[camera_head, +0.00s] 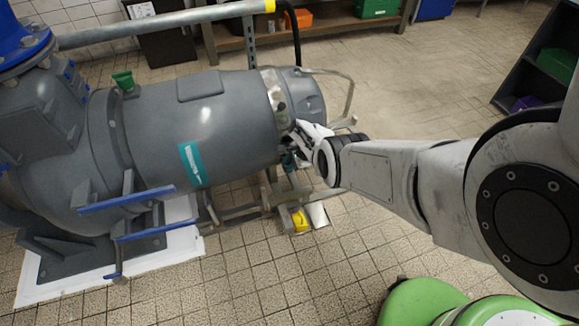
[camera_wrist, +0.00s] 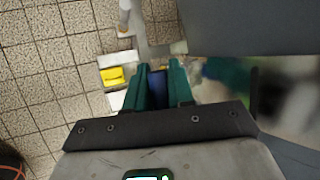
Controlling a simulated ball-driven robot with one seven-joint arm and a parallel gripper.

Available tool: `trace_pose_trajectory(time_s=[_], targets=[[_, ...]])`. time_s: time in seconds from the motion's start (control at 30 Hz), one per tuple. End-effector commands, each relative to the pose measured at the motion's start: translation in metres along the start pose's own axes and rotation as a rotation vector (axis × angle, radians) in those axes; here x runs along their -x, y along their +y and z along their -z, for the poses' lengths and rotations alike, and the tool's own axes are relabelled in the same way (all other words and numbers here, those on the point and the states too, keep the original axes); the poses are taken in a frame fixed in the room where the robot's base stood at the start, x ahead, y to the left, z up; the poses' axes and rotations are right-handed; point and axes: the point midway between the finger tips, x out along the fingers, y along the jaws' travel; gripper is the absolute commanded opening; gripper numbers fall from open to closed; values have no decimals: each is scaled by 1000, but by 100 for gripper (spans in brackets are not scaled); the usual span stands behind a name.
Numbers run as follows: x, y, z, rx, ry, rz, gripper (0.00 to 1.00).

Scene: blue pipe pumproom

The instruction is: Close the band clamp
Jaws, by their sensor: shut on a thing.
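The band clamp (camera_head: 275,97) is a pale metallic band around the right end of the big grey motor (camera_head: 170,125). My gripper (camera_head: 289,157) is at the lower right side of the motor, close to the lower end of the band. In the wrist view its two green fingers (camera_wrist: 162,78) are shut on a dark blue piece (camera_wrist: 158,90). I cannot tell whether this piece belongs to the clamp. My gripper and wrist hide the lower part of the band in the head view.
A yellow object (camera_head: 299,220) lies on the floor below my gripper; it also shows in the wrist view (camera_wrist: 112,76). A grey metal frame (camera_head: 265,205) runs under the motor.

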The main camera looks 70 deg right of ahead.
Motion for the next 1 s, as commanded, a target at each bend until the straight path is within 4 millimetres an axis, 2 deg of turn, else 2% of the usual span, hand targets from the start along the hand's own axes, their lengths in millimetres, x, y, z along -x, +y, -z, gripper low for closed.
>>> trace_pose_trajectory(time_s=[0.03, 1.0], targets=[[1, -15, -2, 5, 3, 18, 0], [0, -24, -1, 6, 2, 19, 0]])
